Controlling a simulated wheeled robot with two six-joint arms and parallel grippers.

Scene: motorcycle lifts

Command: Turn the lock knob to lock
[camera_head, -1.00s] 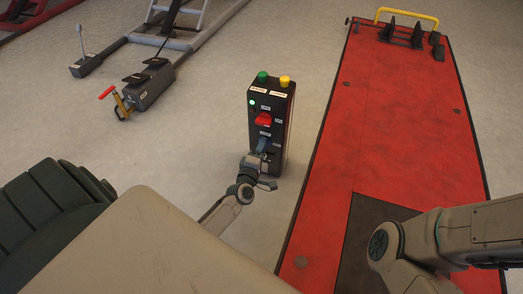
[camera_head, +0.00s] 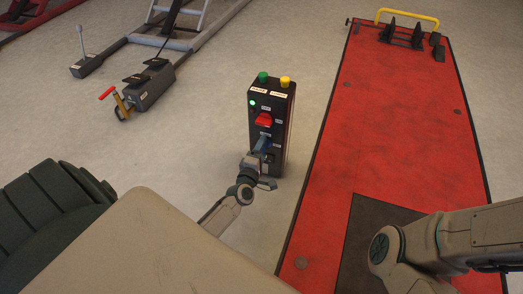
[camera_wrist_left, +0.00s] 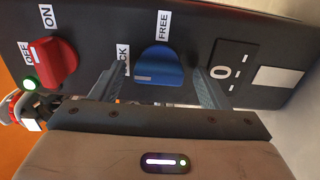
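The control box (camera_head: 272,112) stands upright on the floor in the head view. Its blue lock knob (camera_wrist_left: 158,66) shows in the left wrist view, between the labels LOCK (camera_wrist_left: 121,72) and FREE (camera_wrist_left: 162,25). A pale mark shows at the knob's lower left; I cannot tell its exact setting. My left gripper (camera_wrist_left: 162,82) is open, one finger on either side of the blue knob, with visible gaps. In the head view the left gripper (camera_head: 264,152) is at the box's front and partly hides the knob. My right gripper is out of view; only its arm shows.
A red ON/OFF knob (camera_wrist_left: 53,62) sits beside the blue one, with a lit green lamp (camera_wrist_left: 28,84). A red lift platform (camera_head: 400,130) lies right of the box.

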